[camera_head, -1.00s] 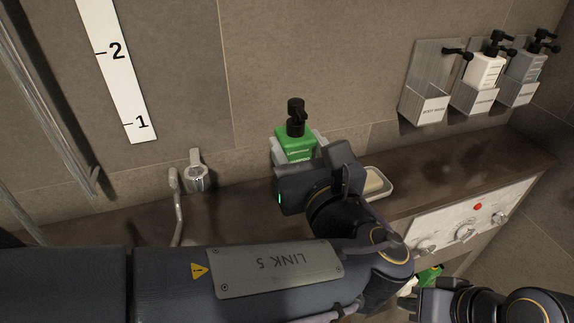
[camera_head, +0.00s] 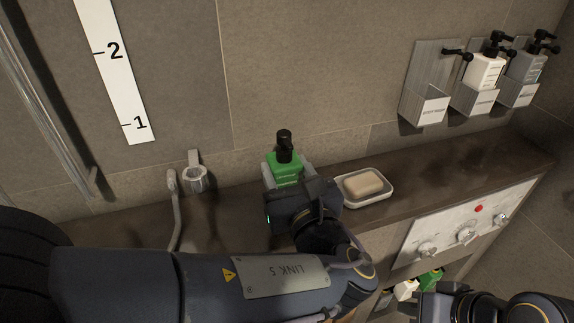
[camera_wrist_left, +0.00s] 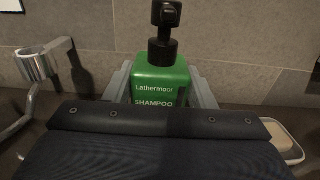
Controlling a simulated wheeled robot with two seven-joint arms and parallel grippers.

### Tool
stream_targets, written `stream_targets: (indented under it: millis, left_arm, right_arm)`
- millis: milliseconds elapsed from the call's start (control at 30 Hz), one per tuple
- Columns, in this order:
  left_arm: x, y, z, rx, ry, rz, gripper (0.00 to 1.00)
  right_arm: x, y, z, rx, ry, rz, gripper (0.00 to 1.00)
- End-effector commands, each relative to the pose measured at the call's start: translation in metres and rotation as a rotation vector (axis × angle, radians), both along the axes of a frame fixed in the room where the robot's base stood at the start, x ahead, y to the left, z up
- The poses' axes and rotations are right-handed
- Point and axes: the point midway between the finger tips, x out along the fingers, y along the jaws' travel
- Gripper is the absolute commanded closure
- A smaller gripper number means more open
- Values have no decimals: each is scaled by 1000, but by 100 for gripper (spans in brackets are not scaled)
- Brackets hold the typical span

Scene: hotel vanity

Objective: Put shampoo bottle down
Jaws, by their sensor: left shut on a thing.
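The green shampoo bottle (camera_head: 285,167) with a black pump top is upright over the brown ledge. Its label also shows in the left wrist view (camera_wrist_left: 160,84). My left gripper (camera_head: 288,176) is shut on it, with grey fingers along both sides. The gripper body hides the bottle's base, so I cannot tell whether it touches the ledge. Part of my right gripper (camera_head: 436,303) shows at the lower right edge; its fingers cannot be made out.
A soap dish (camera_head: 382,200) with a soap bar (camera_head: 363,184) sits just right of the bottle. A metal holder ring (camera_head: 196,180) is on the wall at left. Wall dispensers (camera_head: 483,73) are at upper right. The ledge (camera_head: 450,163) is clear right of the dish.

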Motion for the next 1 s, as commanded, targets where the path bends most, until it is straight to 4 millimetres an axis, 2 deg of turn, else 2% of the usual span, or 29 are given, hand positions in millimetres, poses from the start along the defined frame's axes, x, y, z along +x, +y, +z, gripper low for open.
stream_targets:
  millis: [33,67,200,600,767,1000]
  left_arm:
    - [0,0,-2,0,-1,0,81]
    - [0,0,-2,0,0,0,48]
    - [0,0,-2,0,0,0,29]
    - [-3,-1,4,0,0,-1,28]
    - [-29,-11,2,-1,-1,-5,28]
    - [-79,-27,2,0,-1,-5,28]
  right_arm:
    - [0,0,-2,0,0,0,100]
    - [0,0,-1,0,0,0,100]
    - [0,0,-1,0,0,0,100]
    - [0,0,2,0,0,0,100]
    - [0,0,-3,0,0,0,100]
    - [0,0,-9,0,0,0,100]
